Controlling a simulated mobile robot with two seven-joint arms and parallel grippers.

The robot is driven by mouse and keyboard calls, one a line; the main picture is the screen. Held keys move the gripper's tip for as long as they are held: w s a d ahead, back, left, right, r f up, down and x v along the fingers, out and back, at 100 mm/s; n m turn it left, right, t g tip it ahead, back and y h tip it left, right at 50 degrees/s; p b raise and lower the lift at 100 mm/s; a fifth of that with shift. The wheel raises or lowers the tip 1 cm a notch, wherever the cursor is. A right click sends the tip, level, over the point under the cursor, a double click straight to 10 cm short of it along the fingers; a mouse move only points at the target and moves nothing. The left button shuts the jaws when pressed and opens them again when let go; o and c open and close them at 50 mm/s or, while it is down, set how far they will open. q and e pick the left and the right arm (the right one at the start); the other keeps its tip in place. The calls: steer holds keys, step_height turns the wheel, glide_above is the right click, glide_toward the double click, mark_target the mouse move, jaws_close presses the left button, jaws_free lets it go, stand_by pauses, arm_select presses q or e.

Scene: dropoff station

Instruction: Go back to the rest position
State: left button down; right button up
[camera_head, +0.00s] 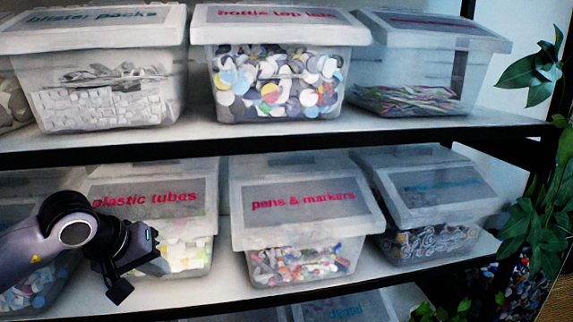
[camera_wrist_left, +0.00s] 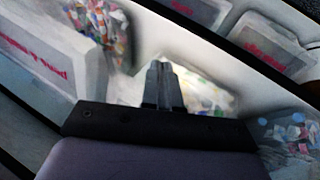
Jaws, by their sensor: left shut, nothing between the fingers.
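My left gripper (camera_head: 135,272) comes in from the left in the head view, in front of the lower shelf and the plastic tubes bin (camera_head: 150,205). In the left wrist view its two fingers (camera_wrist_left: 160,85) are together, with nothing seen between them. It appears apart from the bins. My right gripper is in neither view.
The pens & markers bin (camera_head: 300,215) stands right of the plastic tubes bin. Upper-shelf bins include blister packs (camera_head: 95,80) and bottle top lids (camera_head: 280,85). The shelf edges (camera_head: 270,145) are dark. Green leaves (camera_head: 535,230) hang at the right.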

arm_select(q)
steer(key=s+d+f+n+h, duration=0.1)
steer(key=s+d+n+h, duration=0.5)
steer(key=d+n, duration=0.4)
steer(key=s+d+f+n+h, duration=0.1)
steer(key=s+d+n+h, duration=0.3)
steer(key=d+n+h, duration=0.55)
steer(key=a+f+n+t+y, duration=0.4)
steer(key=f+n+t+y, duration=0.1)
steer(key=n, duration=0.9)
steer(key=a+f+n+t+y, duration=0.5)
steer(key=n, duration=1)
steer(key=s+a+f+n+g+y, duration=0.2)
steer(key=s+f+n+g+y, duration=0.1)
steer(key=s+f+n, duration=0.3)
steer(key=s+a+f+n+g+y+p, duration=0.1)
steer(key=s+a+f+n+g+y, duration=0.2)
steer(key=s+f+n, duration=0.4)
step_height(320, 180, down, 4)
steer(key=n, duration=0.4)
steer(key=shift+a, duration=0.2)
